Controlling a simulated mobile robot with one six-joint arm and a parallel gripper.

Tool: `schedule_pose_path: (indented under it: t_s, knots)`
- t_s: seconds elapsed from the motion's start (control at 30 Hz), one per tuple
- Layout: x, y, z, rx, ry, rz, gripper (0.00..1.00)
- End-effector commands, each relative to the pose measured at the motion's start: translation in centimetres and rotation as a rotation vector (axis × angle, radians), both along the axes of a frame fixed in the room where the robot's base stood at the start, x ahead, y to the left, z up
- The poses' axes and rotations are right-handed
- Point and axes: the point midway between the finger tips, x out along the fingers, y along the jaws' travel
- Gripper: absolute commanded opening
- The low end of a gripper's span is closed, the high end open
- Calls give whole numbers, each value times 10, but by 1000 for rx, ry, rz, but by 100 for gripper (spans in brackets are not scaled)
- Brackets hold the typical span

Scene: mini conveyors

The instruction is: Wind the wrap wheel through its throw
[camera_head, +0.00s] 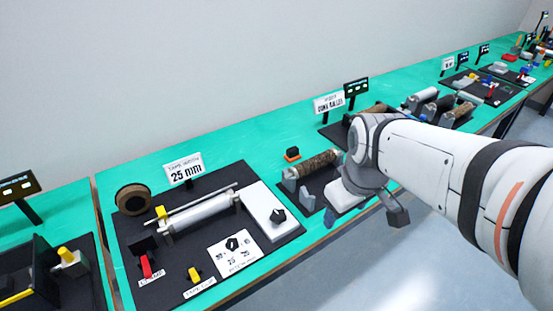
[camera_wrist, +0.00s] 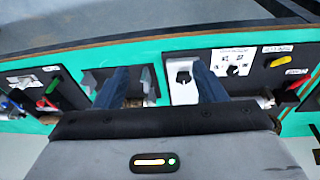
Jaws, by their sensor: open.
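I cannot tell for certain which part is the wrap wheel. One finger overlaps the white box's side in the wrist view, the other the small station's panel. Contact cannot be told.
The 25 mm station (camera_head: 135,228) also carries a metal roller (camera_head: 203,212), a red lever (camera_head: 145,266), a yellow lever (camera_head: 194,275) and a brown tape ring (camera_head: 133,199). More stations line the green bench (camera_head: 130,165). Grey floor (camera_head: 350,270) lies clear in front.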

Motion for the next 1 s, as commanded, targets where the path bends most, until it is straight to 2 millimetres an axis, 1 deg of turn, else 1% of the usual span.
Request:
schedule_pose_path:
  t_s: [0.03,0.17,0.3,0.5,0.6,0.7,0.8,0.9,1.0]
  knots:
    - [14,8,-6,-27,20,146,64]
    - [47,26,-17,-94,51,546,64]
    - [80,49,-36,-154,79,976,64]
    - [122,87,-72,-214,105,1580,64]
    - [137,104,-89,-231,109,1836,64]
    - [148,117,-104,-241,109,2035,64]
    - [154,126,-114,-247,107,2168,64]
    - [157,130,-120,-249,105,2237,64]
    - [158,131,-129,-249,105,2259,64]
